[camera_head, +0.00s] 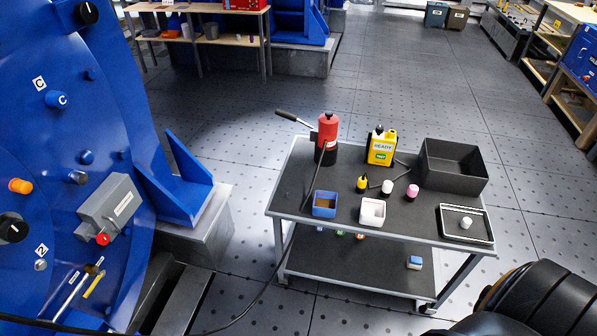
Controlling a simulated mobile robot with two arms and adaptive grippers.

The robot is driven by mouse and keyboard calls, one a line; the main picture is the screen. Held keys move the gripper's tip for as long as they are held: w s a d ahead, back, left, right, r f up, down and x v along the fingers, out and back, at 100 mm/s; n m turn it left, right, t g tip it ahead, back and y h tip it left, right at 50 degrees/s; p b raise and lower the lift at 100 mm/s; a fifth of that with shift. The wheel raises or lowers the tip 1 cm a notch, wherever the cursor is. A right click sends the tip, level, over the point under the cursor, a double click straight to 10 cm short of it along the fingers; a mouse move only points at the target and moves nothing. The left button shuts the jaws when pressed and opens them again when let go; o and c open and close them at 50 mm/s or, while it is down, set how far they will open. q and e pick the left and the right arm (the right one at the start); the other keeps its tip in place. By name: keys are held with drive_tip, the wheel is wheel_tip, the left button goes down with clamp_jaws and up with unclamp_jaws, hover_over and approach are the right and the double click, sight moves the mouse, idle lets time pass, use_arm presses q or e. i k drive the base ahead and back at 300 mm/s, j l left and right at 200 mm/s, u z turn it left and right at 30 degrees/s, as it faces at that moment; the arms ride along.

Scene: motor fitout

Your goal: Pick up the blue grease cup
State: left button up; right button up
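I cannot tell for certain which thing is the blue grease cup. A blue knob-like cap (57,100) sits by the "C" label on the big blue motor housing (115,130) at the left, with a similar blue cap (86,157) below it. Small coloured items, including a tiny blue one (320,228), stand on the cart's lower shelf, partly hidden by the top. An open blue box (325,203) is on the cart top. Neither gripper is in view; a black arm part of mine fills the lower right corner.
The grey cart (345,229) bears a red cylinder with a hose, a yellow bottle (381,147), small white and pink containers, a white box (373,212), a black bin (454,165) and a tray (488,237). Open floor (270,110) lies behind it. The hose crosses the floor.

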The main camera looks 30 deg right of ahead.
sight(323, 204)
drive_tip(key=l, duration=0.65)
drive_tip(key=k+l+u, duration=0.1)
drive_tip(key=l, duration=1.2)
drive_tip(key=k+l+u, duration=0.1)
drive_tip(key=l, duration=0.5)
drive_tip(key=k+l, duration=0.1)
drive_tip(key=l, duration=0.55)
